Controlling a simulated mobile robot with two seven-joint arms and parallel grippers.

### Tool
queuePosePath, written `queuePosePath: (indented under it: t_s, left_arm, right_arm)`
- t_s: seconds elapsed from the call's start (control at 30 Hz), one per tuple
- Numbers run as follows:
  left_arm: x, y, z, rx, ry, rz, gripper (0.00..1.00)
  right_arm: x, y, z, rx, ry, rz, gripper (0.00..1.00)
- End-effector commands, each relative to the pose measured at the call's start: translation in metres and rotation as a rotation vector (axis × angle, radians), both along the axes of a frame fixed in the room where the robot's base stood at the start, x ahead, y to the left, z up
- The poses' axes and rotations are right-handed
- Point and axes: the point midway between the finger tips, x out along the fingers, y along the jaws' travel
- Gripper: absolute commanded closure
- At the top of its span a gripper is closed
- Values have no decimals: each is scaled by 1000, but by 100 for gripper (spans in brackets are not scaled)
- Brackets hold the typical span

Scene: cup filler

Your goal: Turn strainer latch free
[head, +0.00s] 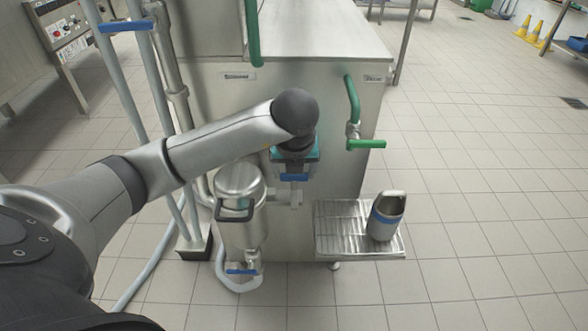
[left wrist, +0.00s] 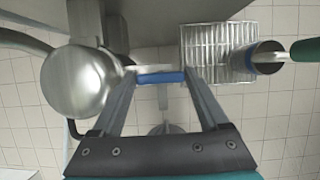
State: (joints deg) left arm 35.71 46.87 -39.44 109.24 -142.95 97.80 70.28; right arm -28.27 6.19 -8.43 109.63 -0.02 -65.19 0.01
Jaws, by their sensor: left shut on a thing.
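The strainer (head: 240,185) is a steel canister with a rounded lid, standing left of centre against the cabinet. A dark loop-shaped handle, perhaps its latch (head: 234,210), is on its front. My left gripper (head: 294,174) is right of the lid, pointing down, and is shut on a blue lever (head: 294,178) on the pipework. In the left wrist view the blue lever (left wrist: 160,77) spans between the fingertips, and the steel lid (left wrist: 78,82) is just left of the fingers. The gripper is apart from the dark handle. My right gripper is not in view.
A grated drip tray (head: 330,240) holds a blue-banded steel cup (head: 386,216) on the right. Green-handled pipework (head: 365,144) is on the cabinet (head: 310,70). Another blue lever (head: 241,271) is below the canister.

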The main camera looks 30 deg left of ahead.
Motion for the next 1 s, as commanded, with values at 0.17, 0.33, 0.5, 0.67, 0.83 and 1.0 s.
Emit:
queuePosePath:
  t_s: [0.17,0.33,0.5,0.67,0.83,1.0]
  left_arm:
    - [0,0,0,-1,-1,5,78]
    - [0,0,0,-1,-1,5,14]
    - [0,0,0,-1,-1,3,0]
    - [0,0,0,-1,0,2,0]
    - [-1,-1,6,-1,-2,1,0]
    - [-7,-5,25,1,-3,0,0]
  right_arm:
    - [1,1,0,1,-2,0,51]
    - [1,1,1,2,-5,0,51]
    - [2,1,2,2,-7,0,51]
    - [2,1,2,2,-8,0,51]
    - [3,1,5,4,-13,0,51]
    - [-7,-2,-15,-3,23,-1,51]
